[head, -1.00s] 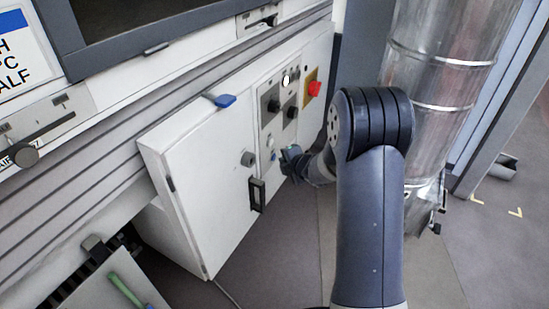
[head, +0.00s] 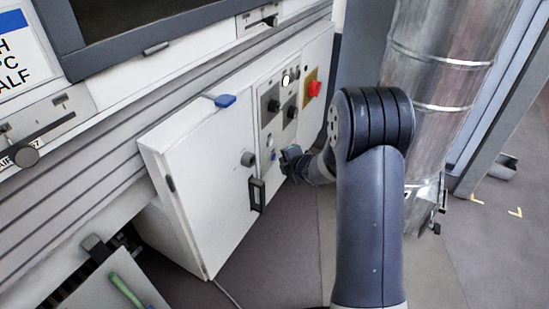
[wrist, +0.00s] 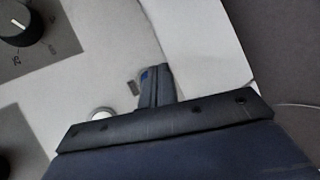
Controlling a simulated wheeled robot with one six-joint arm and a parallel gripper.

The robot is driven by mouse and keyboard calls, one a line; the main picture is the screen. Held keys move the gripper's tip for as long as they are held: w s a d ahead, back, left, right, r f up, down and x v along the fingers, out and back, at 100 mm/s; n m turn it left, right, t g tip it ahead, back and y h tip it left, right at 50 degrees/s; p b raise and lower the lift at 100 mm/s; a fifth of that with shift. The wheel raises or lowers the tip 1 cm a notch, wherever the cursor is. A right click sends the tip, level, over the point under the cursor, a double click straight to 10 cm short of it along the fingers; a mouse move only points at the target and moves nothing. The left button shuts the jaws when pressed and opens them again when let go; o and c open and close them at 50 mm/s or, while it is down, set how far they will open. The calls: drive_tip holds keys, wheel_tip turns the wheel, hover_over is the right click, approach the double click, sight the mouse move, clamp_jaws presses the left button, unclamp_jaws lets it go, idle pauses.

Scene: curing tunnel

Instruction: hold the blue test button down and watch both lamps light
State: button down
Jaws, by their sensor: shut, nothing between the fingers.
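My gripper (head: 288,158) is shut and empty, its fingertips close to the lower part of the control panel (head: 264,124). In the wrist view the shut fingers (wrist: 155,82) point at the white panel face. A small blue patch, seemingly the blue test button (wrist: 146,75), shows right at the fingertips, mostly hidden by them. I cannot tell whether the fingers touch or press it. One round lamp (head: 286,81) near the panel's top looks bright white. A pale round fitting (wrist: 101,114) sits left of the fingers; I cannot tell whether it is a lit lamp.
Black knobs (head: 274,105) and a red switch on a yellow plate (head: 314,88) sit higher on the panel. The cabinet door (head: 210,185) has a black handle (head: 257,194). A blue piece (head: 225,100) is on the cabinet's top edge. A metal duct (head: 440,80) stands right of my arm.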

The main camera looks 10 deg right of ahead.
drive_tip(key=shift+a, duration=0.1)
idle(0.3)
drive_tip(key=shift+w+a, duration=0.25)
drive_tip(key=shift+a, duration=0.05)
drive_tip(key=shift+w+a, duration=0.2)
drive_tip(key=shift+a, duration=0.1)
idle(2.2)
drive_tip(key=shift+d, duration=0.1)
idle(2.7)
drive_tip(key=shift+s+d, duration=0.5)
drive_tip(key=shift+d, duration=0.1)
drive_tip(key=s+d, duration=0.1)
drive_tip(key=d, duration=0.1)
drive_tip(key=s+d, duration=0.2)
idle(0.4)
drive_tip(key=shift+w+a, duration=0.1)
drive_tip(key=shift+w, duration=0.05)
